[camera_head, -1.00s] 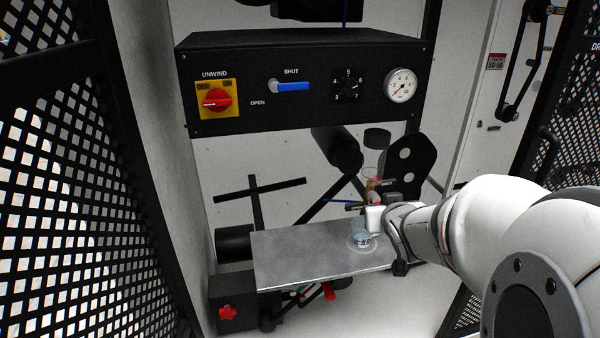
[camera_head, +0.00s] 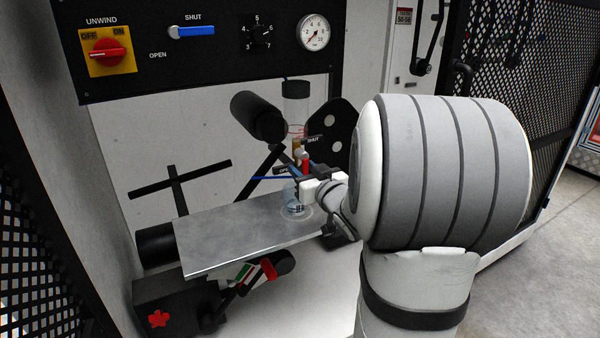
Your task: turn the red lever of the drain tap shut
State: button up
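The drain tap is below a clear cylinder (camera_head: 296,103) with a dark cap, beside a black plate with a SHUT label. A brass-coloured piece (camera_head: 296,147) shows there, with a small upright red part, which looks like the red lever (camera_head: 305,164), just below the SHUT label. An OPEN label is partly visible to its lower left. My gripper (camera_head: 308,187) is right at the lower end of the red part, coming from the right. Its white body hides the tap's lower part. I cannot tell whether its fingers touch the lever, or whether they are open or shut.
A metal shelf (camera_head: 225,237) with a clear round dish-like thing (camera_head: 295,207) lies just below my gripper. A black panel (camera_head: 215,68) with a red switch (camera_head: 108,53) and blue lever (camera_head: 194,31) is above. A black cylinder (camera_head: 258,117) sits left of the tap.

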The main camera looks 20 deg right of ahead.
jog(key=shift+w, duration=0.8)
jog(key=shift+c, duration=0.6)
